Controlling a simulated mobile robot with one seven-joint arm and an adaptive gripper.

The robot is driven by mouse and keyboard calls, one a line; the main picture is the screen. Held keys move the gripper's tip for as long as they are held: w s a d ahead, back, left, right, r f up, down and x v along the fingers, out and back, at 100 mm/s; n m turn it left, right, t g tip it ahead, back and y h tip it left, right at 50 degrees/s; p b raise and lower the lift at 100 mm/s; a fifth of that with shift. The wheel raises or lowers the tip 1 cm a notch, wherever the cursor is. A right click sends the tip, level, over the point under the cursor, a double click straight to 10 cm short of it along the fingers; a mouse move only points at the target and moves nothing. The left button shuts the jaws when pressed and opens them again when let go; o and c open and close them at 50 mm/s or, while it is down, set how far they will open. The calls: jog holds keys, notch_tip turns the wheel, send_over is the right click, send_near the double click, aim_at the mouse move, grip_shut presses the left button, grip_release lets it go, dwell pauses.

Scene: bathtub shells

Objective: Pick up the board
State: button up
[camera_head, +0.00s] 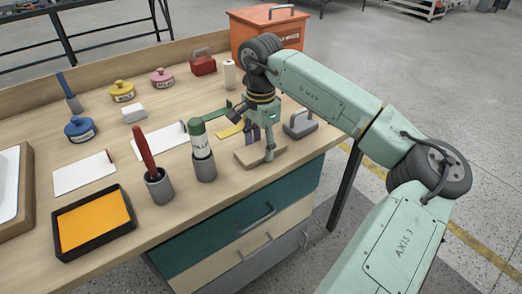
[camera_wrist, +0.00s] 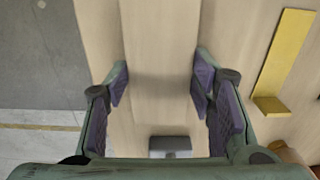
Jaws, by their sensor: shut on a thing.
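The board (camera_head: 243,159) is a flat light-wood piece near the front edge of the workbench. In the wrist view the board (camera_wrist: 160,40) runs as a pale strip between my fingers. My gripper (camera_head: 266,148) points down over it and is shut on it, with the purple finger pads (camera_wrist: 160,88) on either side of the strip. The gripper hides part of the board in the head view. I cannot tell whether the board is clear of the bench top.
Close by stand a green-capped bottle (camera_head: 202,150), a grey holder with a red-handled tool (camera_head: 158,187) and a grey-handled block (camera_head: 300,123). A yellow L-shaped piece (camera_wrist: 285,60) lies beside the board. A black tray with an orange pad (camera_head: 95,222) is at front left.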

jog(key=shift+c, duration=0.8)
jog(key=shift+r, duration=0.1)
